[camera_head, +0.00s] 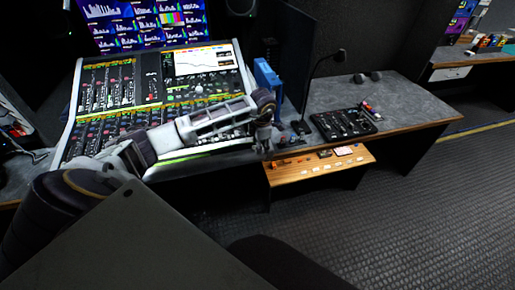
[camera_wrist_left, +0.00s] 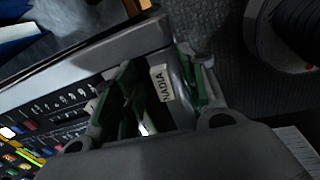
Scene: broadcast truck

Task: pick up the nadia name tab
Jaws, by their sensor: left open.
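The Nadia name tab (camera_wrist_left: 162,83) is a small white strip with dark "NADIA" lettering. In the left wrist view it shows between the green-padded fingers of my left gripper (camera_wrist_left: 167,66), nearer the left finger, against a grey surface at the console edge. The fingers are apart; I cannot tell how far the tab lies below them. In the head view my left gripper (camera_head: 264,146) points down beside the console's right front corner, above the wooden shelf's left end. I cannot make out the tab there. My right gripper is not in view.
The mixing console (camera_head: 165,100) stands left of the gripper. A wooden shelf (camera_head: 318,174) with several small pale labels sits below the desk (camera_head: 405,104). The desk holds a black control box (camera_head: 343,123) and a gooseneck microphone (camera_head: 309,90). The carpet at right is clear.

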